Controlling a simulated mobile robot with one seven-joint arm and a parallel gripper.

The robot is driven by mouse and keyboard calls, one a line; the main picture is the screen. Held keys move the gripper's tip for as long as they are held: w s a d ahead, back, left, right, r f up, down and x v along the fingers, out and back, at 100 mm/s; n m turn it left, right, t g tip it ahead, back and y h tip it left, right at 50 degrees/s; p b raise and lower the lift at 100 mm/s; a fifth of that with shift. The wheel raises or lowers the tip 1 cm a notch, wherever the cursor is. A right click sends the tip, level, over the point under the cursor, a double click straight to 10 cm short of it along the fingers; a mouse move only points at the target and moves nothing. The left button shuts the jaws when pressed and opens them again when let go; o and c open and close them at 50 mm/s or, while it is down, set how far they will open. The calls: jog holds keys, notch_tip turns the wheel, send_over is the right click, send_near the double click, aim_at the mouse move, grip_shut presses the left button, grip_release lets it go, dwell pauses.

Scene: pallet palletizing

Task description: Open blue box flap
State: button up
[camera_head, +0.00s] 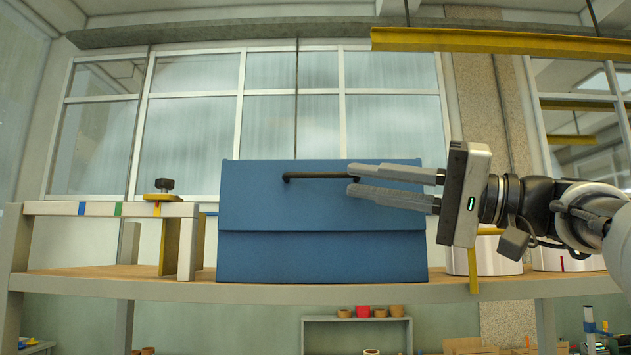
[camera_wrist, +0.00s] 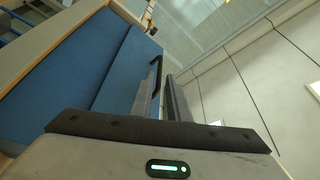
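The blue box (camera_head: 322,258) stands on a wooden-topped shelf in the head view, its flap (camera_head: 255,200) lying shut over the upper front. A dark bar handle (camera_head: 315,175) runs across the top of the flap. My gripper (camera_head: 349,179) reaches in from the right with its fingers apart. The fingertips are at the handle's right end, which is partly hidden there. In the wrist view the blue box (camera_wrist: 70,75) fills the left side, and the handle (camera_wrist: 157,75) shows by the tips of my gripper (camera_wrist: 164,70). I cannot tell whether they touch.
The shelf (camera_head: 120,285) has a wooden top. A white frame (camera_head: 110,209) with coloured marks stands left of the box. White round containers (camera_head: 490,255) stand to the right, below my gripper. A yellow beam (camera_head: 500,42) hangs above.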

aim_at(327, 177)
jog(key=p+x, duration=0.1)
jog(key=x, duration=0.6)
jog(key=shift+w+a, duration=0.1)
jog(key=shift+a, duration=0.15)
grip_shut()
dwell(1.1)
